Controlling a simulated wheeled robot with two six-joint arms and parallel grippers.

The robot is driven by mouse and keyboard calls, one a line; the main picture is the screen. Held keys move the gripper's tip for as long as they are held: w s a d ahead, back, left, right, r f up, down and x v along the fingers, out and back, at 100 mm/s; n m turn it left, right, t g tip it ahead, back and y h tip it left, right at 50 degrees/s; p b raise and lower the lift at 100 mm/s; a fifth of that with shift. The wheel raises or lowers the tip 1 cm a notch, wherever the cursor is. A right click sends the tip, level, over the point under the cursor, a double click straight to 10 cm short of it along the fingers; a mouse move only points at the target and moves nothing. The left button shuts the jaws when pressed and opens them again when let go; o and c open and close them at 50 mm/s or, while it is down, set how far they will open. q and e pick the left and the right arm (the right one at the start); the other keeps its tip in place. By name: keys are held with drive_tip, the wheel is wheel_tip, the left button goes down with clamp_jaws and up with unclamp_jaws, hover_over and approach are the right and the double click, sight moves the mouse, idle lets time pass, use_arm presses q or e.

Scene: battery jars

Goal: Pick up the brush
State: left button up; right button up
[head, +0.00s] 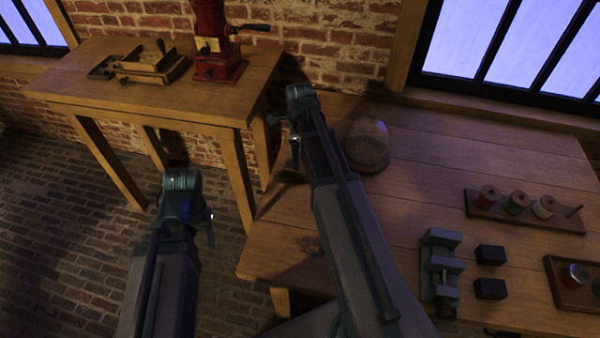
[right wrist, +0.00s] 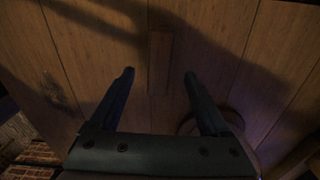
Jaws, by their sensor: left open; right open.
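A slim wooden bar (right wrist: 160,60), which looks like the brush, lies on the wooden workbench (right wrist: 225,55) in the right wrist view. It is dim, and its bristles cannot be made out. My right gripper (right wrist: 159,76) is open, with its fingers apart and the bar ahead between them, nothing held. In the head view my right gripper (head: 295,150) points down over the workbench's left part, and I cannot make out the brush there. My left gripper (head: 210,232) is open and empty, over the brick floor left of the workbench.
A glass dome (head: 367,145) stands close right of my right arm. A vise (head: 440,268), two dark blocks (head: 490,255) and a spool rack (head: 520,211) are further right. A second table (head: 130,75) at the back left bears a red machine (head: 217,45) and a wooden box (head: 150,65).

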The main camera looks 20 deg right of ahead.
sight(300, 171)
wheel_tip(300, 171, down, 5)
drive_tip(key=b, duration=0.5)
drive_tip(key=shift+f, duration=0.15)
drive_tip(key=shift+s, duration=0.1)
clamp_jaws()
